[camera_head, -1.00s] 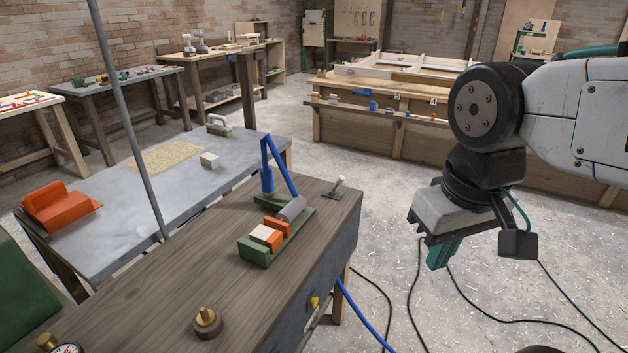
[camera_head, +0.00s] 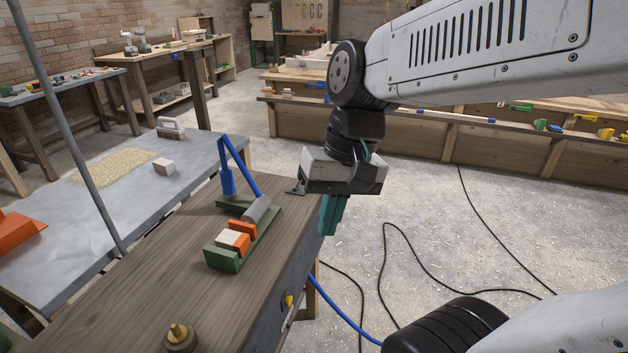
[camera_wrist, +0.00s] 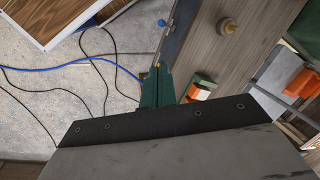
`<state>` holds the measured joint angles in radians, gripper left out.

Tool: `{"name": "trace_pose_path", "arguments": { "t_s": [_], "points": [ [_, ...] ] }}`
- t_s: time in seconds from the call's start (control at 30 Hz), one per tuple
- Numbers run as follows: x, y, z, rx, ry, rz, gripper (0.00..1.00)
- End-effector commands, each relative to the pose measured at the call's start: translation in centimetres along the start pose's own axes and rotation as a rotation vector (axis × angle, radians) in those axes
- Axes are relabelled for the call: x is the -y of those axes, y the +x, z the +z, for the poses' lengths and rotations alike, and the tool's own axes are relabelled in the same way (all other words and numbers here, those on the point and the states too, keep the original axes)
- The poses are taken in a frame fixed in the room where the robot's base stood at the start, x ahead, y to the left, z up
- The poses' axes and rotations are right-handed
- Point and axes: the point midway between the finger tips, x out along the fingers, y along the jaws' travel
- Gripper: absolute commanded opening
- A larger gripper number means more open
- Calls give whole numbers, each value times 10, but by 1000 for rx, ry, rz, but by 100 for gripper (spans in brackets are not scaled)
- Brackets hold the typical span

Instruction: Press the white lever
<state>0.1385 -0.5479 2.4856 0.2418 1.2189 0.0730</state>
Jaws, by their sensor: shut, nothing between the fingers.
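The white lever stood at the far right corner of the wooden workbench (camera_head: 150,262). In the head view my gripper and wrist now cover its white knob. Only part of its dark base plate (camera_head: 296,187) shows, just left of my wrist. My gripper (camera_head: 328,232) points down beside the bench's right edge, with its teal fingers shut and empty. The fingers also show in the wrist view (camera_wrist: 157,72), near the bench edge. I cannot make out the lever in the wrist view, and I cannot tell whether the gripper touches it.
A green clamp fixture (camera_head: 222,258) with orange and pale blocks and a blue handle (camera_head: 227,180) stands left of my gripper. A brass knob (camera_head: 180,337) sits nearer on the bench. A grey table (camera_head: 105,205) lies left. Cables and a blue hose (camera_head: 340,307) cross the floor right.

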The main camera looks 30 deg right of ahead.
Motion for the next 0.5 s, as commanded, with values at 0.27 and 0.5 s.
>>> {"name": "trace_pose_path", "arguments": {
  "t_s": [0.27, 0.5],
  "points": [
    [10, 23, -112, 184, 609, -374, 0],
    [-42, 52, -228, 297, 1167, -711, 0]
  ]
}}
